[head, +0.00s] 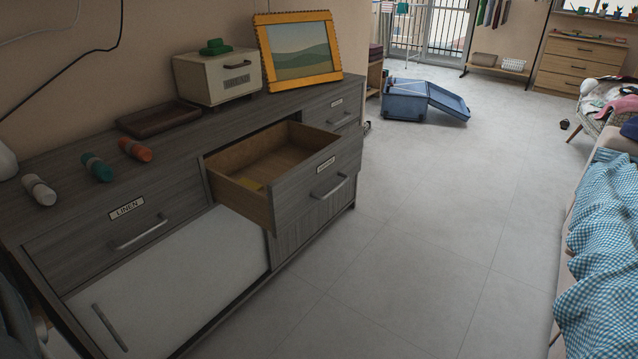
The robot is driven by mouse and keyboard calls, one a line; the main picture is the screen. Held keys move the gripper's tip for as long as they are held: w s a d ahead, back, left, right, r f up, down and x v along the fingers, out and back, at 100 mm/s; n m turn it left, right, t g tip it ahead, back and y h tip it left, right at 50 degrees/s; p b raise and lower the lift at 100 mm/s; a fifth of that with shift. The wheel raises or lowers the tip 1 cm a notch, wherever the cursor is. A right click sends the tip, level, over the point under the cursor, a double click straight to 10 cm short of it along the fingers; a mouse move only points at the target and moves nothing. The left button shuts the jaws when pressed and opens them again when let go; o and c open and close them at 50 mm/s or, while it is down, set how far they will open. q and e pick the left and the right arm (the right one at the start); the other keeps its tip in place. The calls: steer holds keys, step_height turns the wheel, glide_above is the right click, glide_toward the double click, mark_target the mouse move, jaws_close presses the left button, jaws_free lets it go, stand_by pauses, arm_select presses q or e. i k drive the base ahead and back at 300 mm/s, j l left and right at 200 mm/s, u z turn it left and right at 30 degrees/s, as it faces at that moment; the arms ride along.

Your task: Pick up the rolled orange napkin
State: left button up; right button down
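The rolled orange napkin (135,150) lies on top of the grey dresser (165,190), toward its back left. It has a pale band around it. A rolled green napkin (97,167) lies to its left, and a rolled white napkin (39,189) lies further left. The three rolls lie apart from each other. Neither of my grippers can be made out in the head view. No gripper is seen at the orange napkin.
An open drawer (245,199) juts out from the dresser, with a small yellow thing inside. A brown tray (159,118), a cream box (217,75) and a yellow picture frame (298,50) stand behind.

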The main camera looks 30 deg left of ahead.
mark_target(134, 149)
steer(key=u, duration=0.45)
steer(key=k+j+u, duration=0.1)
steer(key=u, duration=0.85)
steer(key=k+j+u, duration=0.1)
steer(key=u, duration=0.35)
